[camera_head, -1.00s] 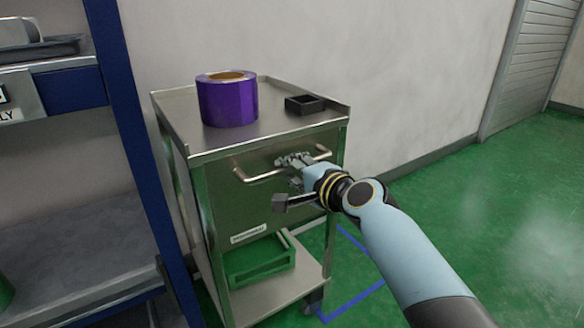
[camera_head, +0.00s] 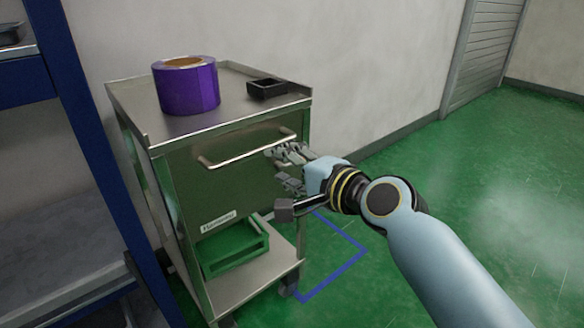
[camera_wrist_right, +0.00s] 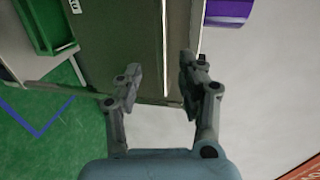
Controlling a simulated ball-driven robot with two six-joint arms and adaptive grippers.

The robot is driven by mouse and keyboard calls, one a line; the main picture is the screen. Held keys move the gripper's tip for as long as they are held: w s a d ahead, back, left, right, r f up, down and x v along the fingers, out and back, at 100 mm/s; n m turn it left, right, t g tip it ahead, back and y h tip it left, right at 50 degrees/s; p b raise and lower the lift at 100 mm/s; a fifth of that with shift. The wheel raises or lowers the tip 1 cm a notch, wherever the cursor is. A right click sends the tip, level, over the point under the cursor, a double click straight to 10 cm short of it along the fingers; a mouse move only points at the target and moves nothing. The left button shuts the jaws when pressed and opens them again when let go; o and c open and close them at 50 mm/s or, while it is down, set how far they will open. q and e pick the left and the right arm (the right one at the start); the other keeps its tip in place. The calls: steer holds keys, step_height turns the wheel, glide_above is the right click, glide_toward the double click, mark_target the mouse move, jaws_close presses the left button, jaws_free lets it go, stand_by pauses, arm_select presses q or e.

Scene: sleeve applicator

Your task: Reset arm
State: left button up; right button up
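My right gripper (camera_head: 285,168) is in front of the right part of the steel cart's drawer front, just below and right of the drawer handle (camera_head: 245,150). The drawer (camera_head: 215,185) appears shut. My left gripper is not in view.
The cart (camera_head: 135,105) carries a purple roll (camera_head: 187,90) and a small black tray (camera_head: 268,90) on top. A green crate (camera_head: 232,250) sits on its lower shelf. A blue-framed rack (camera_head: 95,150) stands at left. Green floor (camera_head: 470,170) is open at right.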

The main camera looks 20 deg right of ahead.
steer(key=shift+v, duration=1.25)
steer(key=s+d+f+n+g+h+p, duration=0.1)
steer(key=s+d+f+g, duration=0.15)
steer(key=s+f, duration=0.55)
steer(key=s+d+f+n+g+h+p, duration=0.1)
steer(key=s+d+f+g+p, duration=0.3)
steer(key=f, duration=0.8)
steer(key=s+f+n+g+h+b, duration=0.1)
steer(key=s+f+h, duration=0.1)
steer(key=s+f, duration=0.65)
steer(key=s+d+f+n+g, duration=0.2)
steer(key=s+f, duration=0.3)
steer(key=s, duration=0.5)
steer(key=s+d+f+n+g+h+p, duration=0.1)
steer(key=s+f+n, duration=0.4)
steer(key=s, duration=0.6)
steer(key=s+d+f+n+g+h, duration=0.1)
steer(key=s+d+f+n+g, duration=0.2)
steer(key=s, duration=0.7)
steer(key=shift+s+d+f+n+g+p, duration=0.3)
steer(key=shift+s+d+f+n+g, duration=0.1)
steer(key=shift+d+f+n, duration=0.4)
